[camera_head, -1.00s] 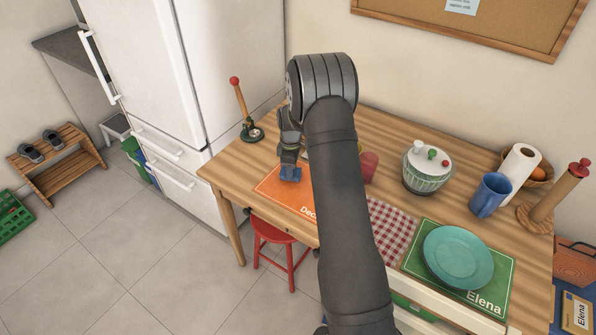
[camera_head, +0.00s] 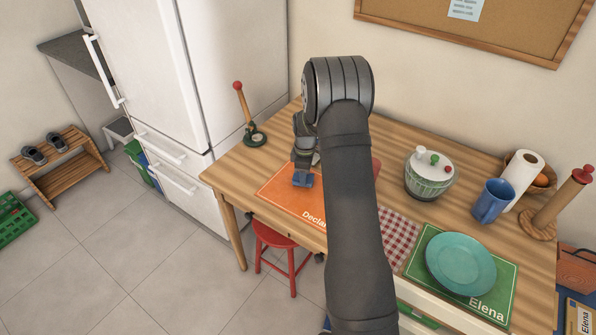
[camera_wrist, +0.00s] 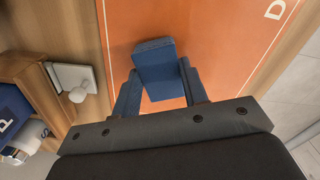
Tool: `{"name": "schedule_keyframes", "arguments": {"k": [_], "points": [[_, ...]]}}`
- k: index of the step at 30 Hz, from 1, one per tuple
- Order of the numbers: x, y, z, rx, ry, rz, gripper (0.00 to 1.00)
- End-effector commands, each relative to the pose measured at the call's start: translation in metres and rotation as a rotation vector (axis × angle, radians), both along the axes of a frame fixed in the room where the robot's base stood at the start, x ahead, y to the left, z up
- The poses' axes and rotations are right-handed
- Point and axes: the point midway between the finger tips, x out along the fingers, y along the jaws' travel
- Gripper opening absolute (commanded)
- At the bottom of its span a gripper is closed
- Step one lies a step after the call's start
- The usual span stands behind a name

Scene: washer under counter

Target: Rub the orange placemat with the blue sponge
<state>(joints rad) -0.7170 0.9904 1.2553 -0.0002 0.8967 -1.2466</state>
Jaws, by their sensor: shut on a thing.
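The orange placemat (camera_head: 278,194) lies flat at the left end of the wooden table, with white lettering partly hidden by my arm. It also fills much of the wrist view (camera_wrist: 230,45). My gripper (camera_head: 302,170) is over the placemat and shut on the blue sponge (camera_head: 303,180). In the wrist view the sponge (camera_wrist: 157,68) sits between the two blue fingers of my gripper (camera_wrist: 160,92), tilted slightly. The sponge is at or close to the placemat surface; I cannot tell whether it touches.
To the right are a lidded green bowl (camera_head: 428,182), a blue mug (camera_head: 492,201), a checkered cloth (camera_head: 400,238) and a teal plate (camera_head: 460,261) on a green placemat (camera_head: 414,264). A red stool (camera_head: 272,238) stands below.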

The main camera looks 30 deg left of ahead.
Motion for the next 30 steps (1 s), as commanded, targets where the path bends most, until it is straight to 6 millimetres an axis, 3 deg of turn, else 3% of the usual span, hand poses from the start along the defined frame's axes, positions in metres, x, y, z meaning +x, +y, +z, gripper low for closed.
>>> {"name": "schedule_keyframes", "arguments": {"k": [22, 30], "points": [[0.0, -0.068, -0.001, 0.0, 0.001, -0.001, 0.22], [0.0, -0.067, 0.032, 0.001, -0.002, 0.001, 0.22]]}}
